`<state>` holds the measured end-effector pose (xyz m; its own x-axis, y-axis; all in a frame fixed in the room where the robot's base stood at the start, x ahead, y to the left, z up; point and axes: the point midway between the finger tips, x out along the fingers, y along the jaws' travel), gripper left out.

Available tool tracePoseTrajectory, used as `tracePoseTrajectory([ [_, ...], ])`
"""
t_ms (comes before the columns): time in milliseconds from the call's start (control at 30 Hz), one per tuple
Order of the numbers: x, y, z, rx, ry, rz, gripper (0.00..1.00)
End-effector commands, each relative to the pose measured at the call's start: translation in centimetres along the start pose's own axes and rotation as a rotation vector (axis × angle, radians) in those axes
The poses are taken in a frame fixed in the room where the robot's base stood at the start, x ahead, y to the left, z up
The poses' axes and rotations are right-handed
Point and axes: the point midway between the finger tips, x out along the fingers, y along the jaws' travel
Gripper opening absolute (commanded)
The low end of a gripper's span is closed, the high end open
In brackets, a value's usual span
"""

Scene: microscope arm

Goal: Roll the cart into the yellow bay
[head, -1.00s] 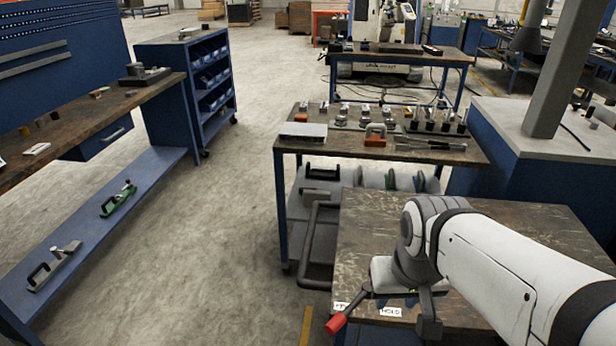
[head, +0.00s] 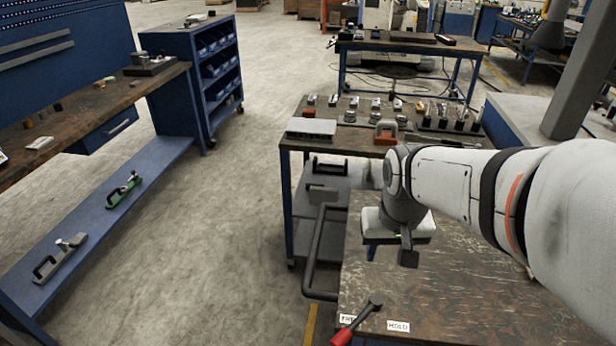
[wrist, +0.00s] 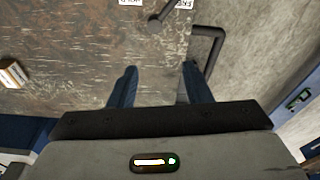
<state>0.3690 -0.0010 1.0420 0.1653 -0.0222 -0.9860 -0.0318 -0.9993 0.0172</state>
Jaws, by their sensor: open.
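The cart (head: 440,290) is a worn dark-topped unit at lower right in the head view, with a grey bent tube handle (head: 314,240) along its left side. The handle also shows in the wrist view (wrist: 217,45). A red-tipped lever (head: 358,322) lies on its top across the FREE label, left of the HOLD label (head: 398,326). My gripper (head: 390,256) hangs over the cart top near its left edge. In the wrist view its fingers (wrist: 160,88) are apart and empty, around the top's edge as seen. A yellow floor line (head: 310,322) shows left of the cart; the rest of the bay is hidden.
A tool-laden blue-legged table (head: 345,140) stands directly behind the cart. A long blue bench (head: 95,112) and wheeled shelf (head: 210,75) are on the left. A grey column (head: 585,70) stands right. The concrete floor (head: 220,220) between bench and cart is clear.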

Motion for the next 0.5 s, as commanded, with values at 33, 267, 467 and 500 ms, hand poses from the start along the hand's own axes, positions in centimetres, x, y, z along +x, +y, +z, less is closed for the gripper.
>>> tracePoseTrajectory([
  [33,-0.3,-0.6,-2.1,0.004,-0.022,0.007,0.44],
  [267,2.1,-3.8,-9.9,0.048,-0.082,0.05,0.44],
  [467,6.3,-7.4,-15.3,0.081,-0.126,0.093,0.44],
  [500,7.4,-8.2,-16.2,0.087,-0.133,0.103,0.44],
])
